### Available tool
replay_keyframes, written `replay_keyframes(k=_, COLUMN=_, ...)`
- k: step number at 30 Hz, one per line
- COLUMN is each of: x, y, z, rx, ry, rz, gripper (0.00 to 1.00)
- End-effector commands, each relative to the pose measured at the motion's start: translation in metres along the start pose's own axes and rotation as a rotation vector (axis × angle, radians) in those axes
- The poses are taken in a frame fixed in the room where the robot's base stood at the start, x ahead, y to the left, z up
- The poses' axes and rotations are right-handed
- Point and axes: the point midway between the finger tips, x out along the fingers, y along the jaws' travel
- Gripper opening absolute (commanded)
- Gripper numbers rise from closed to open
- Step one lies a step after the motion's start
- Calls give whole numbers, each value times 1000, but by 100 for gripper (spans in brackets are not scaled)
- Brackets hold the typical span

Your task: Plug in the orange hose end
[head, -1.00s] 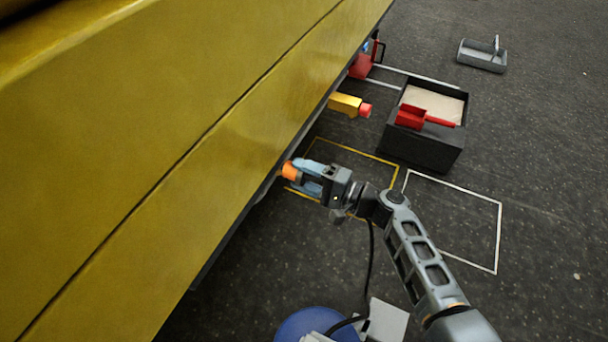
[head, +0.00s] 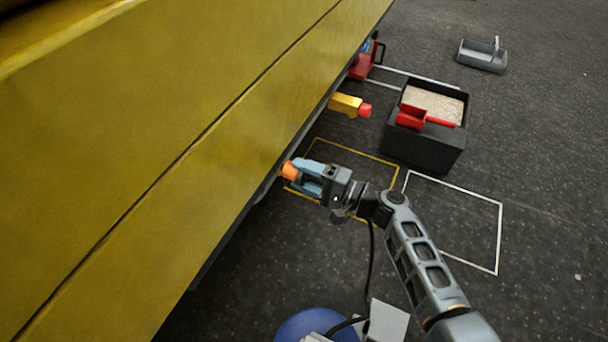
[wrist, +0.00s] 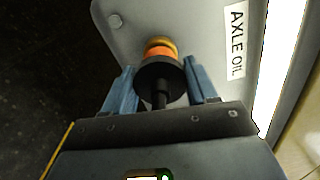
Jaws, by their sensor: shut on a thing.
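The orange hose end (head: 289,170) is at the tips of my gripper (head: 308,175), at the lower edge of the yellow boom (head: 215,145). In the wrist view the orange hose end (wrist: 160,57) has a black collar and lies between the two blue fingers of my gripper (wrist: 162,88), which are shut on it. Its front faces a grey panel (wrist: 195,25) labelled "AXLE OIL". A brass-coloured ring shows between the orange part and the panel. I cannot tell how deep the hose end sits in the port, as its front is hidden.
A black bin (head: 425,150) with pale granules and a red scoop (head: 412,117) stands at right. A yellow part with a red tip (head: 347,104) juts from the boom. A grey tray (head: 482,58) lies farther back. Marked floor outlines (head: 470,197) are empty.

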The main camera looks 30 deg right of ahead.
Motion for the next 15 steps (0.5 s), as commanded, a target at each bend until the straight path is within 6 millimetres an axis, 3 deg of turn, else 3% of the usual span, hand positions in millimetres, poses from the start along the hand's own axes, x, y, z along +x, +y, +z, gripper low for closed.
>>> replay_keyframes(k=15, x=6, y=0, z=0, rx=0, ry=0, rz=-1, gripper=31)
